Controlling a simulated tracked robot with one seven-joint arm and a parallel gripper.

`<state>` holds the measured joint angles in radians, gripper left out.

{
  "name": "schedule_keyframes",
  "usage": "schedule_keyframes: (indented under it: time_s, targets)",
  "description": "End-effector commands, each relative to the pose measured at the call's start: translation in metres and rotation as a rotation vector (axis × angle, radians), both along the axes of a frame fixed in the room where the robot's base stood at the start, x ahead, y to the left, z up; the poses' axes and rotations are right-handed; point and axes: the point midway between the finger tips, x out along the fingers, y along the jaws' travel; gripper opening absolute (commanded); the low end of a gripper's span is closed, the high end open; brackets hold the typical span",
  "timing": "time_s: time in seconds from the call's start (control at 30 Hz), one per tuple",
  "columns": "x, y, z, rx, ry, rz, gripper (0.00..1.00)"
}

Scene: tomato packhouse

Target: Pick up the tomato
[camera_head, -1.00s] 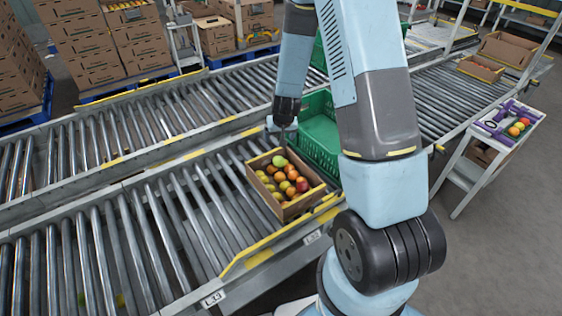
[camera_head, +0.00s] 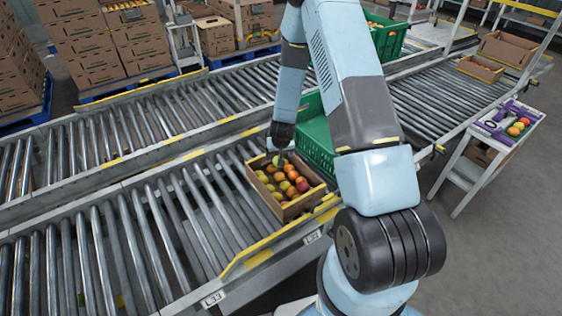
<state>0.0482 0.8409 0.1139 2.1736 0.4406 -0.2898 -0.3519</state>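An open cardboard box (camera_head: 304,204) on the near roller conveyor holds several tomatoes in green, yellow, orange and red. A red tomato (camera_head: 302,186) lies near its right side, and orange ones lie in the middle. My gripper (camera_head: 280,158) points down at the far end of the box, right over the tomatoes there. It hides most of the green tomato at that end. The fingers are dark and small, so I cannot tell whether they are open, shut or touching a tomato.
A green crate (camera_head: 318,143) stands just behind the box, and another green crate (camera_head: 388,42) stands farther back. A white stand (camera_head: 470,172) at right carries a purple tray with fruit. The rollers left of the box are clear.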

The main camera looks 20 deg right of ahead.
Motion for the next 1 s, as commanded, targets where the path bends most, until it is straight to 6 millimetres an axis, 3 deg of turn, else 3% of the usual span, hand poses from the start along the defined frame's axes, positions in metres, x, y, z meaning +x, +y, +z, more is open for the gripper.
schedule_keyframes:
  time_s: [0.27, 0.6, 1.0]
  targets:
    - [0.004, -0.001, -0.013, 0.001, 0.002, -0.002, 0.84]
    - [0.017, -0.002, -0.049, 0.001, 0.002, -0.001, 0.84]
    - [0.02, -0.003, -0.054, 0.0, 0.001, -0.001, 0.82]
